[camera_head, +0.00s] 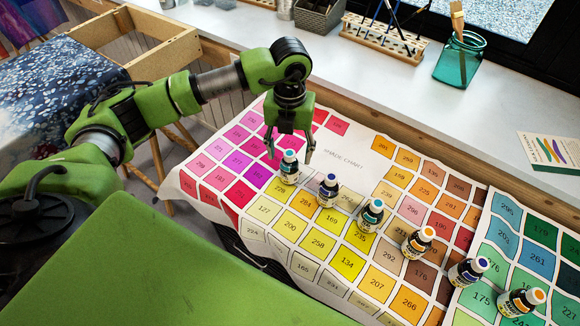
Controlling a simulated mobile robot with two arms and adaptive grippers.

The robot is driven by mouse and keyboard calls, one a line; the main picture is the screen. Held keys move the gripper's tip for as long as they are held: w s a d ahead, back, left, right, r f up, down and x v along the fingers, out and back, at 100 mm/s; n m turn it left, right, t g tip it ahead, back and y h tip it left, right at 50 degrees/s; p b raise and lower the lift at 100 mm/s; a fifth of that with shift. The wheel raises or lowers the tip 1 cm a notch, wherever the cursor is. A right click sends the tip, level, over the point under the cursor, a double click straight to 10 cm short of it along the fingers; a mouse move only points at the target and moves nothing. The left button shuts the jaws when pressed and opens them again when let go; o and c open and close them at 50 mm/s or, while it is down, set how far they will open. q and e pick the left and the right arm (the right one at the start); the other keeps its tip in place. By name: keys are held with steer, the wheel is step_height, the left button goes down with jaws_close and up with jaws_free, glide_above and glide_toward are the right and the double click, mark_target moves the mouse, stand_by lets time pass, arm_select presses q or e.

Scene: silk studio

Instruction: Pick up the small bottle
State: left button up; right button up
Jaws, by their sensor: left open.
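Several small dark bottles with coloured caps stand upright in a slanting row on the shade chart (343,153). The nearest to my gripper is a small bottle (289,172) with a teal cap, at the row's left end. My left gripper (289,151) points down over it, open, with a finger at either side of the cap as seen here. I cannot tell whether the fingers touch it. The second bottle (327,193) has a blue cap, and the third bottle (370,218) a teal one. My right gripper is not in view.
An orange-capped bottle (417,245), a blue-capped bottle (467,273) and another orange-capped bottle (520,302) continue the row rightward. Behind, a white sill (350,85) holds a brush rack (383,42) and a teal jar (457,63). A wooden frame (160,57) stands at upper left.

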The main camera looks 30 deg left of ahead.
mark_target(289, 162)
arm_select(q)
steer(key=shift+f, duration=0.7)
steer(key=shift+w+f, duration=0.1)
steer(key=shift+f, duration=0.25)
step_height(289, 162, down, 2)
steer(key=shift+f+p, duration=0.15)
steer(key=shift+p, duration=0.5)
step_height(289, 162, down, 2)
steer(key=shift+f, duration=0.5)
steer(key=shift+c, duration=0.7)
steer(key=c, duration=1.1)
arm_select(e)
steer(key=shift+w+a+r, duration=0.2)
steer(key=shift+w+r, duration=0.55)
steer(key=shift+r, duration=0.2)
